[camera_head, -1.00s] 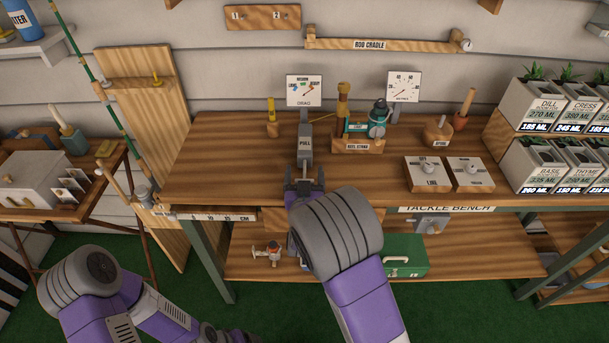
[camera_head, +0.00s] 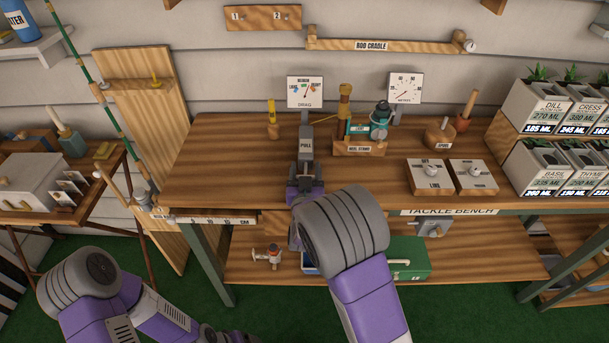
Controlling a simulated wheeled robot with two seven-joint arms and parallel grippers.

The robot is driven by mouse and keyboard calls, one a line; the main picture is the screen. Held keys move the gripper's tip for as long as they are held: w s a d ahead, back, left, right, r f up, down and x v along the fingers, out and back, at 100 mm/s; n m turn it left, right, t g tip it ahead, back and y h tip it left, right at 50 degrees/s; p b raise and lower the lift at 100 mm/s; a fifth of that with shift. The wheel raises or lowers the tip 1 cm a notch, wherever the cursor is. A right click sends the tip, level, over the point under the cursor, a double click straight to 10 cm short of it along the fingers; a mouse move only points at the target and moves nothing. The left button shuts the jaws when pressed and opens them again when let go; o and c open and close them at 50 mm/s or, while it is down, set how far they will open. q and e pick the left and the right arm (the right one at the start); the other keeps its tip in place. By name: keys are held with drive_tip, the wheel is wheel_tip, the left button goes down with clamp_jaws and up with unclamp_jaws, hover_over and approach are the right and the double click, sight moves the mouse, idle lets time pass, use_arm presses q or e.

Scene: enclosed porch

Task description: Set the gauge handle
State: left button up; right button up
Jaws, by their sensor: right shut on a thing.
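The drag gauge (camera_head: 305,92) is a white square dial with coloured marks and a dark needle, standing at the back of the tackle bench. Its needle points up, leaning slightly right. Below it, the grey handle marked PULL (camera_head: 306,145) extends toward me over the bench top. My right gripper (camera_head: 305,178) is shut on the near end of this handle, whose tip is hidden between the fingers. My left arm is low at the left, away from the bench; its gripper is out of sight.
The reel stand (camera_head: 359,148) stands close right of the handle, and a small yellow-topped tool (camera_head: 272,128) stands left. A second dial (camera_head: 404,88) is behind. Two switch boxes, one marked LINE (camera_head: 435,177), sit farther right. The bench's left part is clear.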

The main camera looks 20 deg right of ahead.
drive_tip(key=shift+w+f, duration=0.1)
drive_tip(key=shift+w, duration=0.25)
drive_tip(key=shift+s, duration=0.25)
drive_tip(key=o, duration=1.4)
drive_tip(key=shift+o, duration=0.2)
drive_tip(key=shift+p+v, duration=0.55)
drive_tip(key=shift+v, duration=3.25)
